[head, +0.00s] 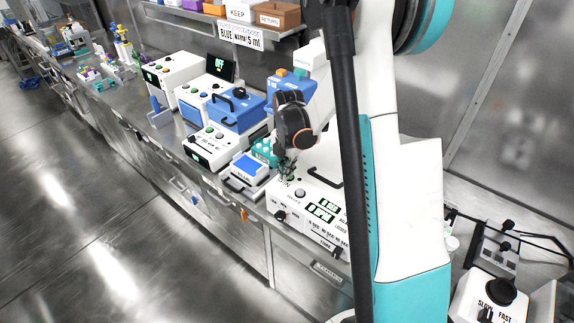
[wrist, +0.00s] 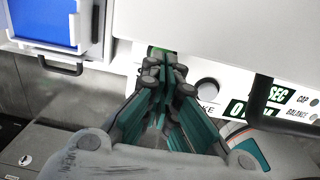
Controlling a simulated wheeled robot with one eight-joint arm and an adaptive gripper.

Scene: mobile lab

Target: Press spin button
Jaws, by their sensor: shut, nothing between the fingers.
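The white machine (head: 325,185) stands on the bench, with green-lit displays (head: 322,212) reading SEC and RPM on its sloped front. A grey round button (head: 300,193) sits left of the displays; it also shows in the wrist view (wrist: 207,91) above a label ending in "KE". A green patch (wrist: 152,50), perhaps the spin button, shows behind my fingertips, mostly hidden. My gripper (head: 287,170) is shut and empty, its tips (wrist: 164,68) at the panel's left end, left of the grey button. I cannot tell whether the tips touch the green patch.
A blue-topped device (head: 250,165) with a black handle stands left of the machine. Beyond it are a white box with buttons (head: 210,147) and a blue-lidded machine (head: 238,108). A knob box marked SLOW and FAST (head: 492,300) is at lower right.

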